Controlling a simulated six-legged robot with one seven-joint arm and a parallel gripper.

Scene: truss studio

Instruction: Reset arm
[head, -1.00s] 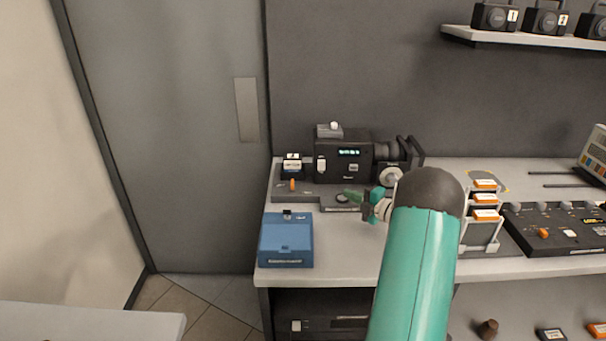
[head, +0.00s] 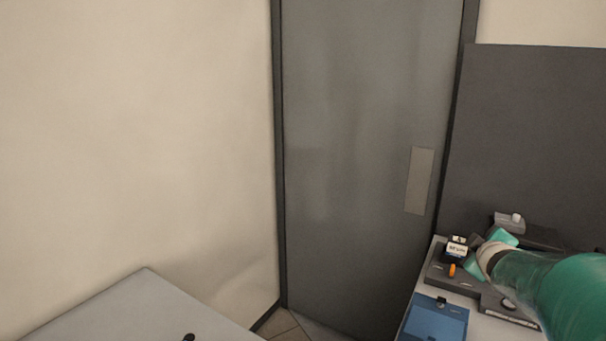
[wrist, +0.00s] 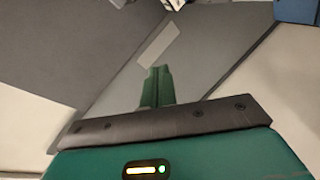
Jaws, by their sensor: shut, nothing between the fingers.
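My gripper (wrist: 157,88) shows in the wrist view as two green fingers pressed together with nothing between them. The grey door and its pale plate lie beyond the fingers there. In the head view my teal arm enters from the lower right, and its wrist end is above the back left part of the workbench, beside the small black-and-white block. The fingertips are hard to make out in the head view.
The grey workbench (head: 419,292) is at the lower right. It carries a blue box (head: 435,320), a small black-and-white block (head: 456,248) and an orange knob (head: 452,270). A grey door (head: 350,150) stands in the middle. Another grey tabletop (head: 140,310) is at the lower left.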

